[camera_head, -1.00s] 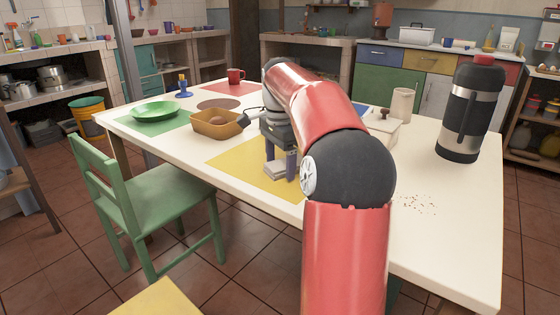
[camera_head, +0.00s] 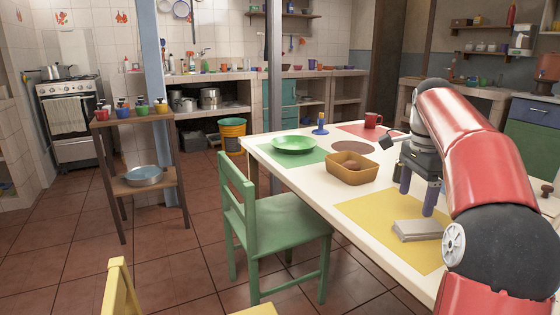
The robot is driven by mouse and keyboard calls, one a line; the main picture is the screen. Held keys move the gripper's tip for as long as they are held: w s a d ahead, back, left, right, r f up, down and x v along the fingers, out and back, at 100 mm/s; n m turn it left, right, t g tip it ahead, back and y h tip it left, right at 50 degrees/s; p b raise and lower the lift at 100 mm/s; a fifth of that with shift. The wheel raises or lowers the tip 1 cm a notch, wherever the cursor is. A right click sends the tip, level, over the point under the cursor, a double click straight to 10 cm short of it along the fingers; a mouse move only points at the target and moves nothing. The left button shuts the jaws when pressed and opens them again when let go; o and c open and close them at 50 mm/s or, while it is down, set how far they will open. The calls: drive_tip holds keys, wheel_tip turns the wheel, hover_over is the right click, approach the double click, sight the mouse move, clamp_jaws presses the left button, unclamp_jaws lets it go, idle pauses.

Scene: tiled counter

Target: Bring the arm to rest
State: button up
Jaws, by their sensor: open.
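My red arm (camera_head: 478,150) reaches in from the right over the white table, bent at a dark joint. My gripper (camera_head: 418,203) points down over the yellow mat (camera_head: 375,222), with its two dark fingers apart and nothing seen between them. A flat grey block (camera_head: 418,231) lies on the yellow mat close to the fingertips, on the near side. Whether a fingertip touches the block or the mat, I cannot tell.
On the white table (camera_head: 316,185) are a brown dish (camera_head: 352,173) holding a brown item, a green plate (camera_head: 294,144), a blue candlestick (camera_head: 320,125) and a red mug (camera_head: 372,120). A green chair (camera_head: 280,241) stands at the table's left side. Tiled floor lies open further left.

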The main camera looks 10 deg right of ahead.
drive_tip(key=s+a+n+t+h, duration=0.1)
drive_tip(key=s+a+n, duration=0.35)
drive_tip(key=a, duration=0.55)
drive_tip(key=s+a+f+n+t, duration=0.2)
drive_tip(key=s+a+f+n, duration=0.4)
drive_tip(key=s, duration=0.3)
drive_tip(key=s+a+f+n+t+y, duration=0.1)
drive_tip(key=s+a+f+n+t, duration=0.1)
drive_tip(key=s+a+f+n, duration=0.4)
drive_tip(key=s+f+n, duration=0.1)
drive_tip(key=s, duration=0.2)
drive_tip(key=shift+s+f+n+t, duration=0.15)
drive_tip(key=shift+f+n+t, duration=0.1)
drive_tip(key=shift+n+t, duration=0.1)
drive_tip(key=shift+r, duration=0.15)
